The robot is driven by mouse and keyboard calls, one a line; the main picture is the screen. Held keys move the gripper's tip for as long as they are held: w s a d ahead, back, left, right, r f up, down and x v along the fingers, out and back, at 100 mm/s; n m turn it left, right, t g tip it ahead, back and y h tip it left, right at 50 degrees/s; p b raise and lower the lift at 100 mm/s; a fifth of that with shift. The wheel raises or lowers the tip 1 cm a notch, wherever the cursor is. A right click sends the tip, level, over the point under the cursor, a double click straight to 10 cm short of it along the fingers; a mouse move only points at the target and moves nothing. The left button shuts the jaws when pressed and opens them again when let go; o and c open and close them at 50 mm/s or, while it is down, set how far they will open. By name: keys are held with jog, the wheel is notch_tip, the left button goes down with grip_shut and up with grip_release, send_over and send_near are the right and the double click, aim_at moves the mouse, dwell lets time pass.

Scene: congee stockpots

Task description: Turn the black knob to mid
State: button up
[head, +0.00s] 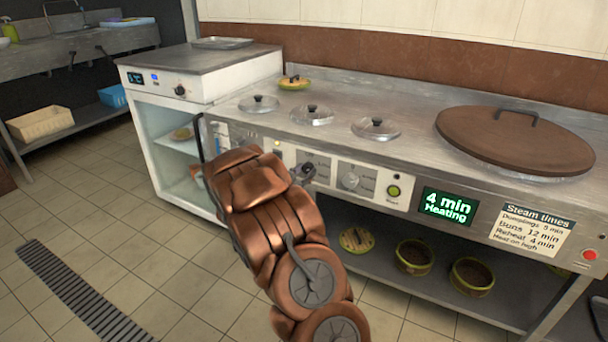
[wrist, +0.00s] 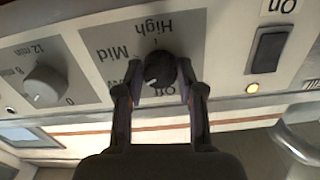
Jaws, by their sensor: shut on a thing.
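The black knob (wrist: 160,70) sits on a grey dial plate (wrist: 98,45) in the wrist view, which shows the panel upside down. Labels High, Mid and Off are readable around it; another label is partly hidden by a finger. A small white mark on the knob points toward the picture's lower left, away from High and below Mid. My gripper (wrist: 162,74) has one finger on each side of the knob and is shut on it. In the head view my arm covers part of the panel, and the gripper (head: 303,173) is at the dial plate.
A grey timer knob (wrist: 44,86) is beside it, also seen in the head view (head: 350,180). A dark switch (wrist: 269,50) and a lit amber lamp (wrist: 252,88) are on the other side. A green display (head: 447,206) reads "4 min Heating". A large brown lid (head: 515,142) covers the pot.

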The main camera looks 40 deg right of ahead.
jog(key=m+b, duration=0.4)
jog(key=m, duration=0.2)
jog(key=shift+w+f+m, duration=0.1)
jog(key=shift+f+m, duration=0.05)
jog(key=shift+m, duration=0.25)
jog(key=shift+r+m+b, duration=0.2)
jog(key=shift+m+b, duration=0.85)
jog(key=shift+m, duration=0.75)
jog(key=o, duration=1.1)
jog(key=shift+o, duration=0.2)
jog(key=v, duration=1.2)
